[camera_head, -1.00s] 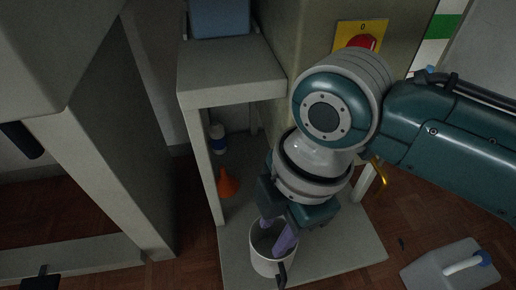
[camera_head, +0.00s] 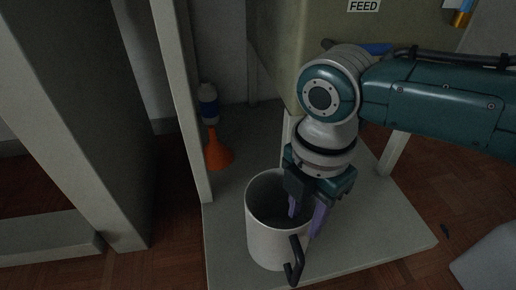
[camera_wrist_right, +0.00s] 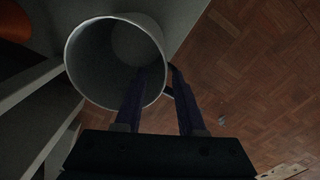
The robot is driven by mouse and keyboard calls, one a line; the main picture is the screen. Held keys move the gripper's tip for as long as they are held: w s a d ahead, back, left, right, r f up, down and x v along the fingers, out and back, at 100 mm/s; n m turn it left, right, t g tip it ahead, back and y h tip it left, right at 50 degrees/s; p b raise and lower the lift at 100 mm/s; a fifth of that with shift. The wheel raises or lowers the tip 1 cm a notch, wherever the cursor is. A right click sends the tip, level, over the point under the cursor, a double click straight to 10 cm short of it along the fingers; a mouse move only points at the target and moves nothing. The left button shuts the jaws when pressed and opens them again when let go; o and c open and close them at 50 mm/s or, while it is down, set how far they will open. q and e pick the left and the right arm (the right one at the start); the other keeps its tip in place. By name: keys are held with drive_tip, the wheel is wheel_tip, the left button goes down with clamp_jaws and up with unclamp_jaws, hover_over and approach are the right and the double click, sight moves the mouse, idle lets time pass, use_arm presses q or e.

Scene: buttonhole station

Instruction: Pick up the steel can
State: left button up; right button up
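The steel can (camera_head: 268,243) is a pale grey, open-topped can with a dark handle on its right front side. It stands upright on the low shelf (camera_head: 232,270). My right gripper (camera_head: 307,214) points down at the can's right rim, with its purple fingers apart. In the right wrist view, one finger reaches over the mouth of the can (camera_wrist_right: 88,68) and the other is outside the wall, near the handle, so the rim lies between them. I cannot tell whether either finger touches the wall. My left gripper is not in view.
An orange funnel (camera_head: 217,153) and a white and blue bottle (camera_head: 208,104) stand behind the can on the shelf. A shelf post (camera_head: 187,110) rises at left. A pale jug (camera_head: 490,258) is at right on the wooden floor. The machine body (camera_head: 300,50) overhangs the back.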

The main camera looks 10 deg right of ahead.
sight(301, 241)
drive_tip(key=f+b, duration=0.6)
drive_tip(key=f, duration=0.1)
drive_tip(key=shift+s+f, duration=0.1)
drive_tip(key=shift+s, duration=0.25)
clamp_jaws()
idle(1.0)
